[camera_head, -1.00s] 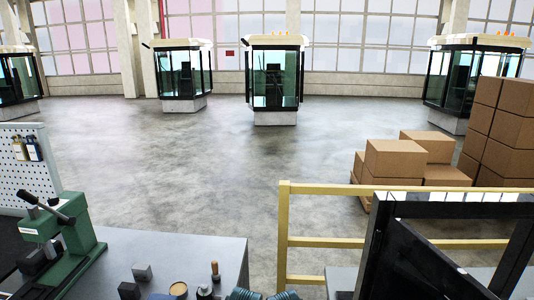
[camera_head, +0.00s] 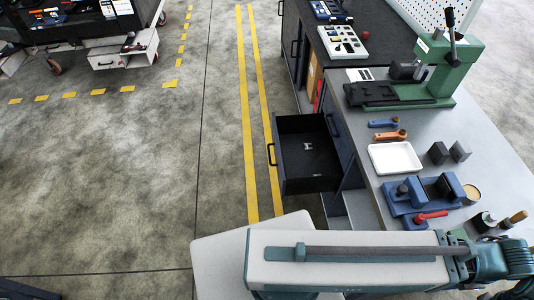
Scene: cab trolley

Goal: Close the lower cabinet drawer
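A dark drawer (camera_head: 306,163) stands pulled out from the cabinet (camera_head: 343,138) under the workbench, toward the left of the head view. Its black handle (camera_head: 271,155) is on its left front face. A small light item (camera_head: 308,146) lies inside the otherwise dark, empty-looking drawer. Neither of my grippers shows in this view. Part of my own body and arm crosses the bottom right, below the drawer.
The grey worktop (camera_head: 480,118) carries a green press (camera_head: 449,64), a white tray (camera_head: 395,158), a blue fixture (camera_head: 424,196) and small tools. Yellow floor lines (camera_head: 247,120) run beside the drawer. Open floor lies left; a dark cart (camera_head: 75,22) stands far left.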

